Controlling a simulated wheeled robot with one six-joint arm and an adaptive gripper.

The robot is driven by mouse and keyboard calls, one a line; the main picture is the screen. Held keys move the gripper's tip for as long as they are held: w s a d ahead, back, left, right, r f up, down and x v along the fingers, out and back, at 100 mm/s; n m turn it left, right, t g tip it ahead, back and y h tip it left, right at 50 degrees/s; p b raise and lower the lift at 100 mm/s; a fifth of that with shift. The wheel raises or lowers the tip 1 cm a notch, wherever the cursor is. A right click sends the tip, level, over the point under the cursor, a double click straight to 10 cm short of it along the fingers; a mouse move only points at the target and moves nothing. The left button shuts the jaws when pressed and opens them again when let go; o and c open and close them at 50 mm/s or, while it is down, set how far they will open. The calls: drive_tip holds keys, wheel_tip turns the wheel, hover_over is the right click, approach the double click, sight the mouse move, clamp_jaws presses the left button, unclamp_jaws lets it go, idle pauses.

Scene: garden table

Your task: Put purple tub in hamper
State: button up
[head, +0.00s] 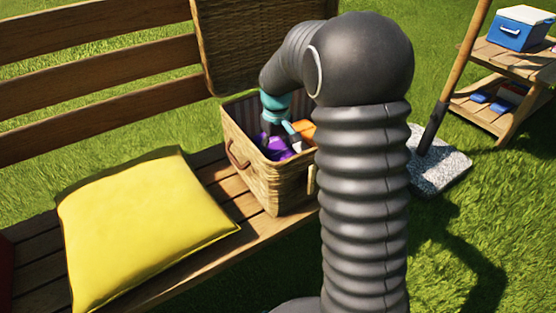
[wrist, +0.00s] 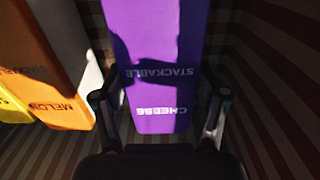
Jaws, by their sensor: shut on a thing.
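The purple tub (wrist: 160,65) is inside the wicker hamper, between the two fingers of my gripper (wrist: 160,112). In the wrist view its purple face carries pale lettering that includes "STACKABLE" and "CHEESE". My gripper is shut on the tub. In the head view a purple part of the tub (head: 274,147) shows below my wrist. The hamper (head: 250,165) stands on the wooden bench with its lid (head: 235,60) open at the back. Its striped lining (wrist: 275,110) surrounds the tub in the wrist view. My arm hides the hamper's right side.
An orange and white tub (wrist: 60,75) marked "MELON" stands in the hamper left of the purple tub, with a yellow thing (wrist: 14,108) beside it. A yellow cushion (head: 140,225) lies on the bench left of the hamper. A shelf with a blue cooler (head: 518,30) stands at the far right.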

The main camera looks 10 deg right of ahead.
drive_tip(key=shift+f, duration=1.9)
drive_tip(key=shift+f, duration=0.15)
drive_tip(key=o, duration=1.4)
drive_tip(key=shift+c, duration=0.2)
